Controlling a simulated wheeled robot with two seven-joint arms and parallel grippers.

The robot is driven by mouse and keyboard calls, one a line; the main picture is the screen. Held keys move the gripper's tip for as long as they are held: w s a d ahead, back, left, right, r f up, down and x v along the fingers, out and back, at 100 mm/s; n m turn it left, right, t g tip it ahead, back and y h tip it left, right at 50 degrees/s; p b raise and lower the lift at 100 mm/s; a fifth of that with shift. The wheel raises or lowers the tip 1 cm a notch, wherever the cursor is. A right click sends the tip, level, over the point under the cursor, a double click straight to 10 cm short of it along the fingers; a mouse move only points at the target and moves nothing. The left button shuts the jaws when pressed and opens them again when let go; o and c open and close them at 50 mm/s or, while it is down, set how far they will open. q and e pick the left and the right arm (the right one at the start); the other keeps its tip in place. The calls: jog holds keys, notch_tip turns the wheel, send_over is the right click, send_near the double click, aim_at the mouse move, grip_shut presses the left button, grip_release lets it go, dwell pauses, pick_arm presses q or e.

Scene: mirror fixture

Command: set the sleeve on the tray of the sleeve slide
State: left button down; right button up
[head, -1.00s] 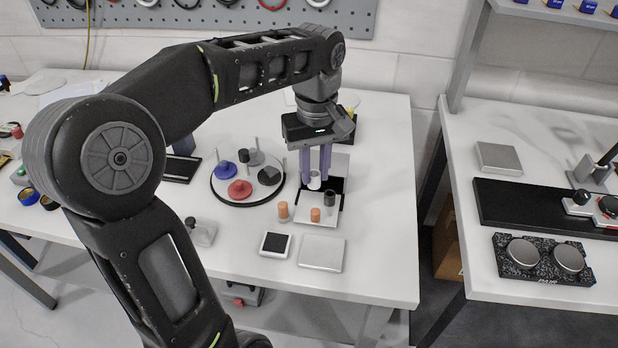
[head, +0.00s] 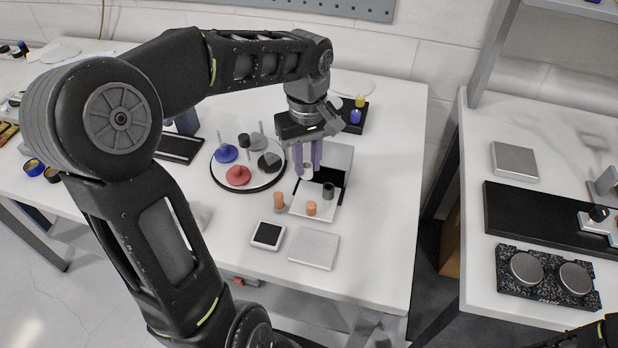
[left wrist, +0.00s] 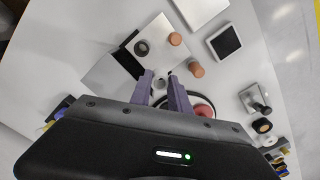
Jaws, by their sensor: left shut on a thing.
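My left gripper (head: 308,166) points down over the back left part of the sleeve slide, its two purple fingers shut on a small pale sleeve (head: 308,173). In the left wrist view the sleeve (left wrist: 160,82) shows as a grey ring between the fingertips (left wrist: 160,77). The slide's white tray (head: 300,205) lies in front of its dark opening (head: 336,176). A dark ring-shaped sleeve (head: 328,190) and an orange cylinder (head: 311,208) stand on the tray. I cannot tell whether the held sleeve touches anything. My right gripper is out of view.
Another orange cylinder (head: 279,202) stands beside the tray's left edge. A round turntable (head: 236,184) with coloured knobbed pieces is to the left. A black-topped pad (head: 268,234) and a pale plate (head: 314,248) lie in front. The table's right side is clear.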

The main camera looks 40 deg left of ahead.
aim_at(307, 192)
pick_arm(q)
jog(key=shift+f, duration=0.7)
jog(key=shift+f, duration=1.9)
jog(key=shift+f, duration=0.15)
jog(key=c, duration=1.2)
grip_release()
jog(key=shift+c, duration=0.2)
notch_tip(307, 192, up, 12)
jog(key=shift+r, duration=0.2)
